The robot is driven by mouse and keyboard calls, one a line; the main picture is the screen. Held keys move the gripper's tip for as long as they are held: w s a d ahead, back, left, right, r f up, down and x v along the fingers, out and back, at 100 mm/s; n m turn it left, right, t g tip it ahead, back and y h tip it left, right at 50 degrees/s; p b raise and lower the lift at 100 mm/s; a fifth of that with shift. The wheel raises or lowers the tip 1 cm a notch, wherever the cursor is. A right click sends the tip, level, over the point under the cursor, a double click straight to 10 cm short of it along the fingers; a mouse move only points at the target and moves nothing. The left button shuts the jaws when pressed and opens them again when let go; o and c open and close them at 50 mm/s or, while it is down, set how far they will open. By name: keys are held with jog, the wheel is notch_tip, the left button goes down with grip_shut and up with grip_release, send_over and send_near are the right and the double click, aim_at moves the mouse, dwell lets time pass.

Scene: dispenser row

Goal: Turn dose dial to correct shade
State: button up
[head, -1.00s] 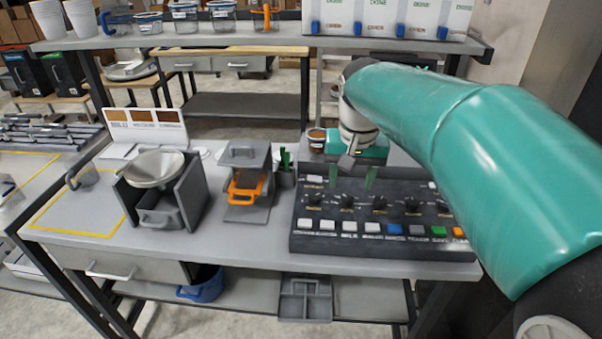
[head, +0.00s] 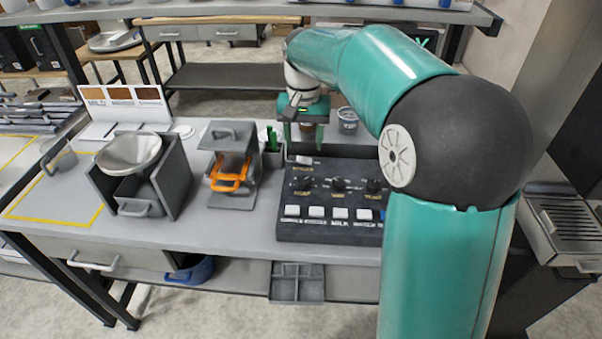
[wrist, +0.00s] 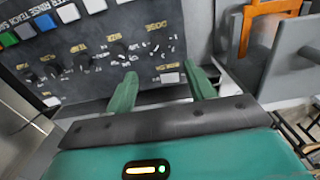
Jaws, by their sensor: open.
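The black control panel (head: 330,205) lies on the grey table and also shows in the wrist view (wrist: 90,45). It has a row of small black dials, including a left one (head: 304,184), a middle one (head: 338,185) and a right one (head: 373,187). A shade card (head: 122,95) with brown swatches stands at the table's back left. My gripper (head: 304,133) is open and empty above the panel's back left edge. In the wrist view its green fingers (wrist: 160,75) point toward the dials, apart from them. My arm hides the panel's right part.
An orange-handled holder (head: 230,178) in a grey stand is left of the panel. A metal bowl (head: 130,152) sits on a dark stand further left. A jar (head: 347,120) stands behind the panel.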

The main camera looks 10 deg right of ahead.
aim_at(304, 180)
jog(key=f, duration=1.1)
jog(key=shift+s+f, duration=0.15)
jog(key=shift+s, duration=0.1)
jog(key=shift+w+f, duration=0.15)
jog(key=shift+f, duration=0.15)
jog(key=shift+c, duration=0.2)
jog(key=c, duration=0.9)
